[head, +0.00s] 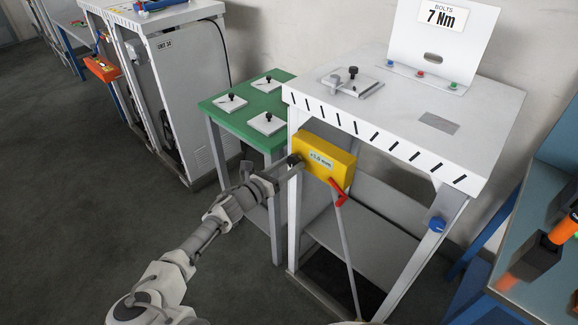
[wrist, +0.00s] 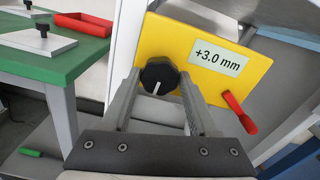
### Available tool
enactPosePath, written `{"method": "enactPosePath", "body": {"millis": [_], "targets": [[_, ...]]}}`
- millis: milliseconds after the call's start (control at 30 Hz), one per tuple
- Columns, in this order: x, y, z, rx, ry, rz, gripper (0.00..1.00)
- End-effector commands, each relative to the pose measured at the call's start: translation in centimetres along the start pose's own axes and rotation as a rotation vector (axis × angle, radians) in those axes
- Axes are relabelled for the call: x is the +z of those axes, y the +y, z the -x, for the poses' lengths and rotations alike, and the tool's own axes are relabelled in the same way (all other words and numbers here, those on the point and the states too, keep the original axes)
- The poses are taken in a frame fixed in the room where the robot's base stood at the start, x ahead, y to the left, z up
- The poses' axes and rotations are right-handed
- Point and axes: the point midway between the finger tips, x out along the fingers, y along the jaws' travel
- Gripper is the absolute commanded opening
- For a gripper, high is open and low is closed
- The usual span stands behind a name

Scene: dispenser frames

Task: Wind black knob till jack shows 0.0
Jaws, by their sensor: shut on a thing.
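The jack is a yellow box (head: 325,150) on the front left leg of the white bench. Its display (wrist: 219,58) reads +3.0 mm in the wrist view. The black knob (wrist: 159,74) is on the left of the yellow face, with a white mark pointing down and slightly left. My gripper (head: 287,164) reaches the knob from the left in the head view. In the wrist view my gripper (wrist: 161,88) has one finger on each side of the knob and is shut on it. The fingers hide part of the knob's sides.
A red lever (wrist: 239,112) sticks out at the right of the box. A green table (head: 245,105) with several white plates stands left of the bench. The white bench top (head: 470,125) overhangs the jack. A blue knob (head: 437,224) is on the right leg.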

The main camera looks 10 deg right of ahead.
Motion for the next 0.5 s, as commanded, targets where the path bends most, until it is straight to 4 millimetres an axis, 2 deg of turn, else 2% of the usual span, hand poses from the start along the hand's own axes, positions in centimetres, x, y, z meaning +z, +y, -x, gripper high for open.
{"method": "enactPosePath", "body": {"millis": [500], "targets": [[-0.27,0.05,0.06,0.000,0.000,-0.410,0.05]]}}
